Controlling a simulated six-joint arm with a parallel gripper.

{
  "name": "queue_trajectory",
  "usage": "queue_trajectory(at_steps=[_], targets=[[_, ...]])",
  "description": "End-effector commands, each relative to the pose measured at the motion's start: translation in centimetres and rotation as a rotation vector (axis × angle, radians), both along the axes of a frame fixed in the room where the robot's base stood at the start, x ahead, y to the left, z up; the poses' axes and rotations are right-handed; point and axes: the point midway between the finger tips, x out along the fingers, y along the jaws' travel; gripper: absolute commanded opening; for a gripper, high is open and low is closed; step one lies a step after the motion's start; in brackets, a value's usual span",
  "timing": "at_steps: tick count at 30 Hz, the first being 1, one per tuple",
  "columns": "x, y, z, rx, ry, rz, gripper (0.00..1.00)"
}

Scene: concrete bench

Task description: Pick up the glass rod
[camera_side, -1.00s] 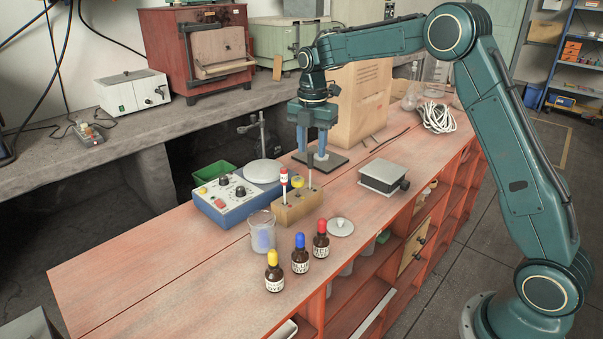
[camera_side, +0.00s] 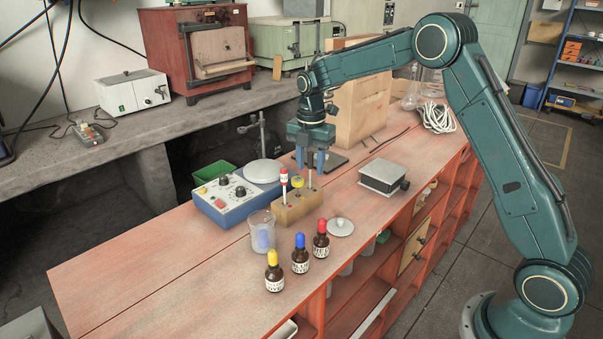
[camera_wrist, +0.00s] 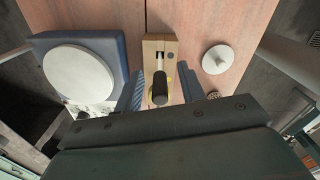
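In the wrist view my gripper (camera_wrist: 162,86) is open, with gaps between both fingers and the black top.
A blue stirrer with a white plate (camera_side: 264,171) is close at left. A beaker (camera_side: 262,229) and three dropper bottles (camera_side: 300,254) are in front. A silver jack (camera_side: 384,177) stands right.

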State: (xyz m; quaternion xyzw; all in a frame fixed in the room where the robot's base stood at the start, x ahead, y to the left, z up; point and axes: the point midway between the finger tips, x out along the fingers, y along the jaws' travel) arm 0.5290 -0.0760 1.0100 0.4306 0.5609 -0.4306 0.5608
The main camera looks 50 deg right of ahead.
Motion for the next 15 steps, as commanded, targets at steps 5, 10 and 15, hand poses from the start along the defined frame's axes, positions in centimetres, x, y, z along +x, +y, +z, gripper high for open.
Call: queue_trajectory(at_steps=[5, 10, 15], targets=[[0.00, 0.00, 0.03, 0.000, 0.000, 0.000, 0.26], [0.00, 0.00, 0.03, 0.000, 0.000, 0.000, 0.00], [0.00, 0.00, 0.04, 0.000, 0.000, 0.000, 0.00]])
